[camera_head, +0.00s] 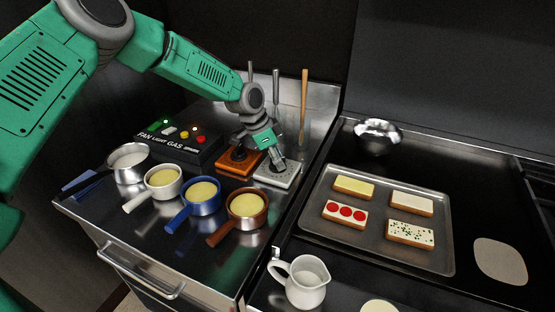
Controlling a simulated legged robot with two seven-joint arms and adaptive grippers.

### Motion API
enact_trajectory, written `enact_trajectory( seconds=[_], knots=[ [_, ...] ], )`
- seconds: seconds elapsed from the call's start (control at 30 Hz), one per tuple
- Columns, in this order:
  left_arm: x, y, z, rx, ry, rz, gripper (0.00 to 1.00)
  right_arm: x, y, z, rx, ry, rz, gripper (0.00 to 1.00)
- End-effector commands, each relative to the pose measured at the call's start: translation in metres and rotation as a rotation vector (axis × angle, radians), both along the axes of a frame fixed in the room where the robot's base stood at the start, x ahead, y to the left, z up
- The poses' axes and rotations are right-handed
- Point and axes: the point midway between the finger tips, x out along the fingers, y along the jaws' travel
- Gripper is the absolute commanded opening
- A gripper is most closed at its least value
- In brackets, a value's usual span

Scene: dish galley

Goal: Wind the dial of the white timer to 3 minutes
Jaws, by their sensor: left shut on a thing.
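The white timer (283,178) lies on the steel counter, to the right of an orange timer (240,160). My left gripper (277,163) comes down from above and is shut on the dial of the white timer. The dial is mostly hidden behind the fingers, so its setting cannot be read. The right gripper is not in view.
A black switch box (180,140) stands left of the timers. Pans with pale contents, including a blue one (203,205) and a brown one (247,212), stand in front. A tray (440,262) of decorated slices and a white jug (305,290) are at right.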

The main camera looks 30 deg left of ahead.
Motion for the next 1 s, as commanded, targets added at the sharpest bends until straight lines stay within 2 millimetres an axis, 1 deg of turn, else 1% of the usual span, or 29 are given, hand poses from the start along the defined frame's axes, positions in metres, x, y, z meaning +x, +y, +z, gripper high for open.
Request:
enact_trajectory(
  seconds=[0.03, 0.17, 0.2, 0.23, 0.27, 0.57, 0.67, 0.77, 1.0],
  knots=[
    [-0.002, 0.001, -0.005, 0.003, 0.007, -0.002, 0.07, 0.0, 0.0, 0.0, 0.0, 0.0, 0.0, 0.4],
    [-0.003, 0.001, -0.005, 0.003, 0.007, -0.002, 0.07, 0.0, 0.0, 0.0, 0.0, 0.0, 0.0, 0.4],
    [-0.003, 0.001, -0.005, 0.004, 0.008, -0.002, 0.4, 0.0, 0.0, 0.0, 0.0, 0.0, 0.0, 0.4],
    [-0.003, 0.001, -0.005, 0.004, 0.008, -0.001, 0.5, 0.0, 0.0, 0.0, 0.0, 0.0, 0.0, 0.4],
    [-0.003, 0.001, -0.005, 0.004, 0.008, -0.001, 0.58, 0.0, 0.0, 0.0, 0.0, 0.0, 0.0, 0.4],
    [-0.003, 0.001, 0.0, 0.002, 0.001, 0.0, 0.58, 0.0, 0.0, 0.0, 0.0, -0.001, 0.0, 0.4],
    [-0.004, 0.002, 0.006, 0.002, -0.001, 0.001, 0.58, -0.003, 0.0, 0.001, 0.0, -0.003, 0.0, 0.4],
    [-0.006, 0.006, 0.02, 0.001, -0.001, 0.001, 0.58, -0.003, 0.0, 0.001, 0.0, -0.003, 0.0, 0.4],
    [-0.018, 0.023, 0.067, 0.001, 0.0, 0.0, 0.58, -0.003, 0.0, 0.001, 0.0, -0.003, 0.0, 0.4]
  ],
)
